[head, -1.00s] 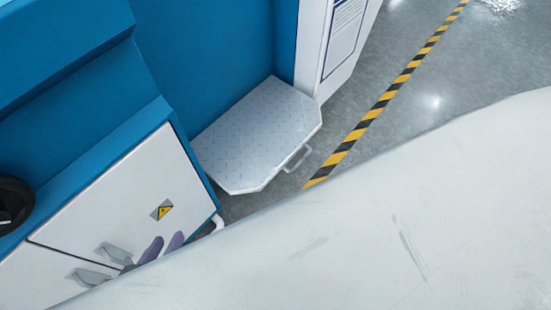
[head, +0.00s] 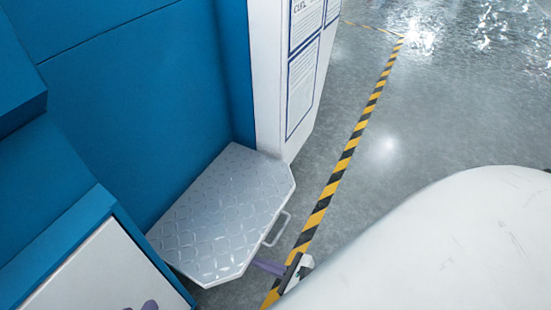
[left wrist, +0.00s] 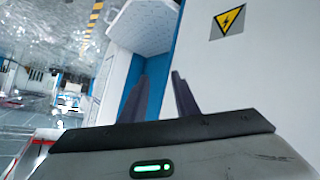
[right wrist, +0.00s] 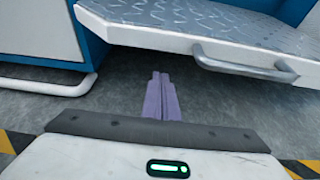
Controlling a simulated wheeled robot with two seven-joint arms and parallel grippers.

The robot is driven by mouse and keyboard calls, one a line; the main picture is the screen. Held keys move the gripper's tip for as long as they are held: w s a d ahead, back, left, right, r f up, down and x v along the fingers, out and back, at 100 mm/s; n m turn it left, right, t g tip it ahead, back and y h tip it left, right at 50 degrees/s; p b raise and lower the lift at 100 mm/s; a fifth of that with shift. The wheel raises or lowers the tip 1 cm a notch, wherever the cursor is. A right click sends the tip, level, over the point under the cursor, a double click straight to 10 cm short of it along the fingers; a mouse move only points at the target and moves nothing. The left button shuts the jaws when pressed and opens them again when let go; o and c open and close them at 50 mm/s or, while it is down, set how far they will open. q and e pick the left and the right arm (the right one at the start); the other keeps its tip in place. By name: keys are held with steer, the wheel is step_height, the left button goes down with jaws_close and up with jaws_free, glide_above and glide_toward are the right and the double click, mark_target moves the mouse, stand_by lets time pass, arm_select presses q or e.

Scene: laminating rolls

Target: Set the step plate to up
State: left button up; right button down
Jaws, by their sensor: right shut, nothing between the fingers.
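The step plate (head: 225,210) is a grey diamond-tread plate that sticks out flat from the blue machine. Its bar handle (head: 277,229) is on the front edge. In the right wrist view the plate (right wrist: 200,42) and handle (right wrist: 245,64) are above and beyond my right gripper (right wrist: 158,78). That gripper is shut and empty, its purple fingers together. In the head view my right gripper (head: 257,265) is just below the plate's front corner, apart from the handle. My left gripper (left wrist: 155,82) has its fingers apart, empty, by a white panel with a warning sign.
The blue machine (head: 130,110) rises behind the plate, with a white cabinet (head: 275,80) beside it. A white door panel (head: 95,275) is at lower left. A yellow-black floor stripe (head: 340,170) runs along open grey floor on the right.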

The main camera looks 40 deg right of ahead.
steer(key=shift+s+d+r, duration=0.1)
steer(key=shift+r, duration=0.85)
steer(key=shift+s+d+r, duration=0.1)
steer(key=shift+r, duration=0.85)
